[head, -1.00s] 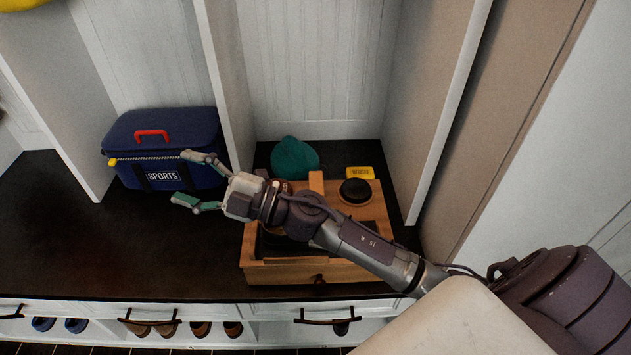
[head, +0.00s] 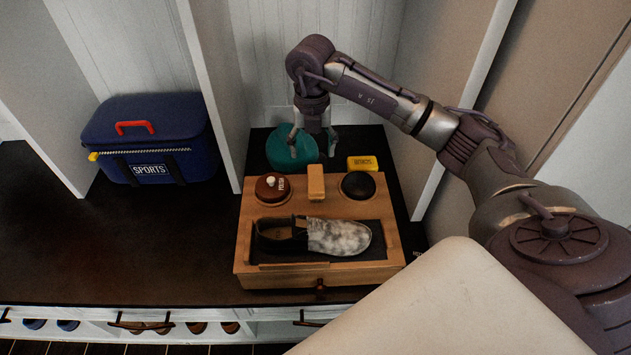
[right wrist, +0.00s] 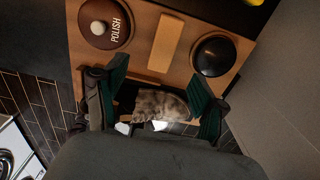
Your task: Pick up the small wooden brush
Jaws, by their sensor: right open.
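The small wooden brush (head: 316,182) shows as a light wooden block on the back middle of a wooden shoe-care box (head: 245,255). In the right wrist view the brush (right wrist: 166,42) lies just beyond the fingertips; any bristles are hidden. My right gripper (head: 313,145) points down behind the brush in the head view, in front of a teal rounded object (head: 282,152). Its fingers are spread and empty, apart from the brush. In the right wrist view the open fingers (right wrist: 158,82) frame part of the shoe. My left gripper is out of view.
A round brown polish tin (head: 272,187) and a black round item (head: 357,186) flank the brush closely. A grey-and-black shoe (head: 320,238) lies in the box's recess. A yellow tin (head: 362,163) is behind. A blue sports bag (head: 150,140) stands left; the dark bench between is clear.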

